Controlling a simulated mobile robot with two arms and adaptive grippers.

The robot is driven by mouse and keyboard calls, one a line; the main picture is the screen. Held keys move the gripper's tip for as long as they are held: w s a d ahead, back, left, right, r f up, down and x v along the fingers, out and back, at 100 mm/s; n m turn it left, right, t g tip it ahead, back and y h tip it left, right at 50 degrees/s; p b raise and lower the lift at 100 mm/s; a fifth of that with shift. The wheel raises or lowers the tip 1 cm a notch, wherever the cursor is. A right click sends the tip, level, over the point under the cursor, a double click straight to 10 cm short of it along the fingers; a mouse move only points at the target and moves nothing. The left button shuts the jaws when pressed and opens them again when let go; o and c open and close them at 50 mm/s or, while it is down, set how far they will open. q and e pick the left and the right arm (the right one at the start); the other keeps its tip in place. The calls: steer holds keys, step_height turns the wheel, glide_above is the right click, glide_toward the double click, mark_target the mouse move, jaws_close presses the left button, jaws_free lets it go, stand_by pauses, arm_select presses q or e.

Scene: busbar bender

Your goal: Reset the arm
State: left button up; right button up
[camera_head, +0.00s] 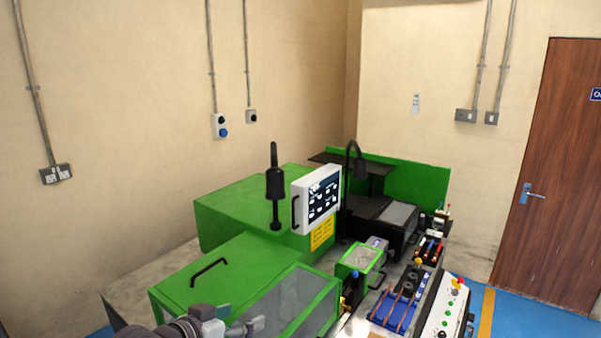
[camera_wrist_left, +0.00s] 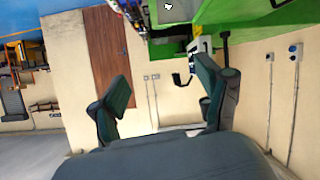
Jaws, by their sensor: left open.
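My left gripper (camera_head: 238,320) shows at the bottom of the head view, in front of the green busbar bender (camera_head: 215,262). In the left wrist view the two dark fingers of this gripper (camera_wrist_left: 163,84) stand wide apart with nothing between them. Beyond them are the wall and the door, and the picture is turned upside down. The gripper looks clear of the machine, though its exact distance from the green cover cannot be told. My right gripper is in neither view.
The bender carries a white control screen (camera_head: 317,198), a black lamp (camera_head: 275,187) and a panel with buttons (camera_head: 447,313) at the right. A brown door (camera_head: 556,175) stands at the far right. Blue floor (camera_head: 535,318) shows beside the machine.

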arm_select(q)
steer(key=s+a+f+n+g+y, duration=0.1)
steer(key=s+a+f+g+y, duration=0.2)
steer(key=s+f, duration=1.05)
steer(key=s+a+f+n+g+y, duration=0.1)
steer(key=s+a+f+g+y, duration=0.15)
steer(key=s, duration=0.55)
steer(key=s+a+f+n+g+y, duration=0.1)
steer(key=s+a+f+g, duration=0.2)
steer(key=s, duration=0.4)
step_height(320, 180, down, 33)
steer(key=s+b, duration=0.2)
steer(key=b, duration=0.6)
steer(key=s+a+f+b, duration=0.1)
steer(key=s+f+b, duration=0.2)
steer(key=s+f, duration=0.5)
steer(key=s+a+f+g+b, duration=0.1)
steer(key=s+a+f+b, duration=0.1)
steer(key=s+f, duration=0.7)
step_height(320, 180, down, 7)
steer(key=shift+f+m+b, duration=0.15)
steer(key=shift+m+b, duration=0.15)
steer(key=shift+b, duration=0.25)
steer(key=shift+g+y, duration=0.25)
